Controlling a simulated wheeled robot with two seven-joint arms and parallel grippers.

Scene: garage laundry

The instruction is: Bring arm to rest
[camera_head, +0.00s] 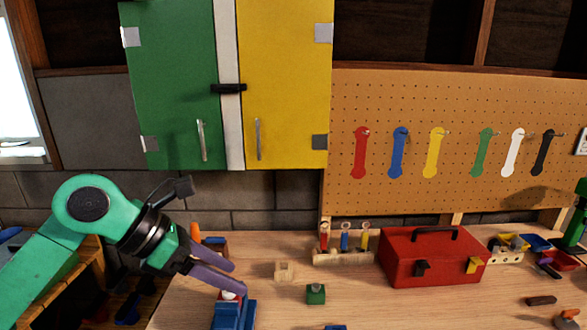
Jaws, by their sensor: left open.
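My left arm comes in from the left, green with a black wrist. My left gripper (226,277) has two purple-grey fingers that point right and stand apart. It is open, and I see nothing held between the fingers. The fingers are over the left part of the wooden workbench (380,305). A blue object (235,314) with a red and white top is just below the lower fingertip; I cannot tell whether they touch. My right gripper is not in view.
A red toolbox (431,260), a small green block (316,294) and a wooden block (284,271) stand on the bench. A wooden rack (343,257) holds small tools. Green (172,90) and yellow (285,80) cabinet doors hang above. Coloured wrenches hang on the pegboard (460,100).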

